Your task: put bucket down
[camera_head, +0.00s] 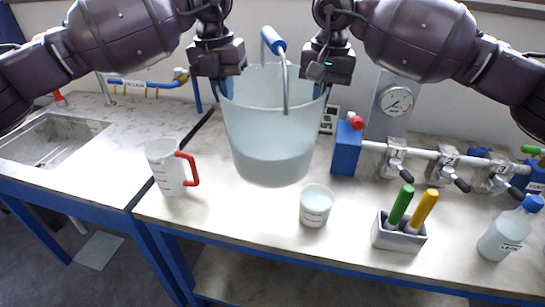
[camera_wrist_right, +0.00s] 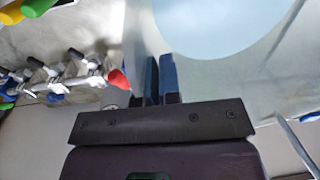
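A translucent pale bucket (camera_head: 270,130) with liquid in its lower part hangs upright between my two grippers. Its handle (camera_head: 285,75) with a blue grip stands up above the rim. My left gripper (camera_head: 224,86) is shut on the left side of the rim. My right gripper (camera_head: 327,86) is shut on the right side of the rim. In the right wrist view, the blue fingers (camera_wrist_right: 160,78) sit close together at the bucket wall (camera_wrist_right: 215,80). The bucket appears to be above the bench (camera_head: 250,215); any gap beneath is hard to judge.
A measuring jug (camera_head: 165,168) with a red handle stands left of the bucket. A small cup (camera_head: 315,206) stands in front. A sink (camera_head: 55,140) is at far left.

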